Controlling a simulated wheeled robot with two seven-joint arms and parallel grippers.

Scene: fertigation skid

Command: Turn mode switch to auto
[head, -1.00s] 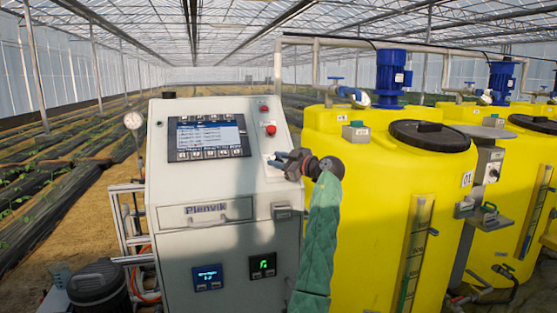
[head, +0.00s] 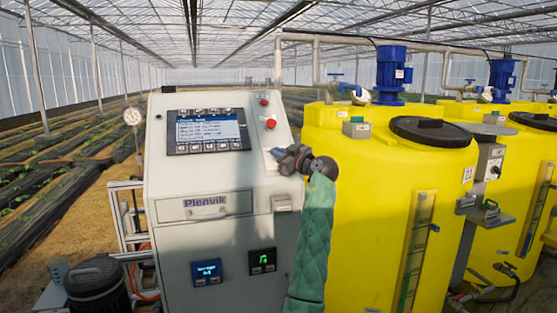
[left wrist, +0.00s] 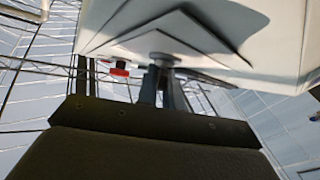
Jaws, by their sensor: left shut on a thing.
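The grey control cabinet (head: 215,235) stands left of centre in the head view. My left gripper (head: 277,154) is at the right part of its sloped panel, below a red button (head: 270,123). In the left wrist view the fingers (left wrist: 163,82) are shut around a small grey knob (left wrist: 160,58) on the pale panel, which looks like the mode switch. In the head view the gripper hides the knob, and its position marks cannot be read. My right gripper is not in view.
A screen (head: 208,131) sits on the panel left of the gripper. A large yellow tank (head: 385,220) stands close on the right. The red button also shows in the wrist view (left wrist: 119,72).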

